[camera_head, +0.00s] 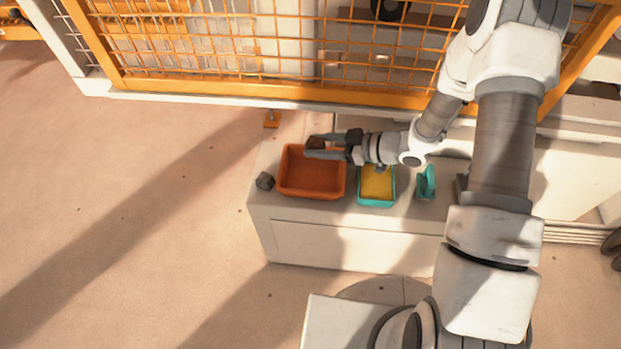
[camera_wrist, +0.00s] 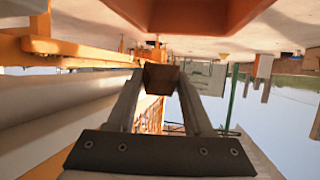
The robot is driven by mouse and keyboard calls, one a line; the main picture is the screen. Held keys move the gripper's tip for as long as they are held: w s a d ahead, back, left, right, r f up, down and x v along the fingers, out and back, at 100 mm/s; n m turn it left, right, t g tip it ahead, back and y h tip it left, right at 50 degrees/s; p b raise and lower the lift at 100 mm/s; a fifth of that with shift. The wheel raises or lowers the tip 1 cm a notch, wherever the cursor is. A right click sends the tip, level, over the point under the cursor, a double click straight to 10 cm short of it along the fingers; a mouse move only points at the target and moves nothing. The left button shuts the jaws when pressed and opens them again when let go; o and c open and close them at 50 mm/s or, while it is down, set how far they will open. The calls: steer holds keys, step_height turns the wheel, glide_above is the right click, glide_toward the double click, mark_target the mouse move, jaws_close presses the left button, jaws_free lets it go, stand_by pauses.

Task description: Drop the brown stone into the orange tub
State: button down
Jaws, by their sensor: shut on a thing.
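The brown stone (camera_head: 315,142) is between the two fingertips of my gripper (camera_head: 317,146), which is shut on it. In the wrist view the stone (camera_wrist: 160,78) shows as a dark brown block pinched at the ends of both fingers. The orange tub (camera_head: 312,180) stands on the pale bench, with its open top facing up. In the head view my gripper and the stone overlap the tub's far edge. In the wrist view the tub (camera_wrist: 190,15) shows at the top, apart from the stone. The exact height of the stone over the rim is hard to tell.
A teal tray with a yellow inside (camera_head: 377,183) and a teal upright piece (camera_head: 427,183) stand to the right. An orange mesh fence (camera_head: 270,50) runs behind the bench.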

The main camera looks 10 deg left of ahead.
steer(key=shift+f+b, duration=0.3)
steer(key=shift+f, duration=0.4)
steer(key=shift+c, duration=1.1)
jaws_free()
steer(key=shift+r, duration=0.1)
steer(key=p+v, duration=0.5)
steer(key=v, duration=1.2)
steer(key=shift+r, duration=0.2)
steer(key=shift+d, duration=0.1)
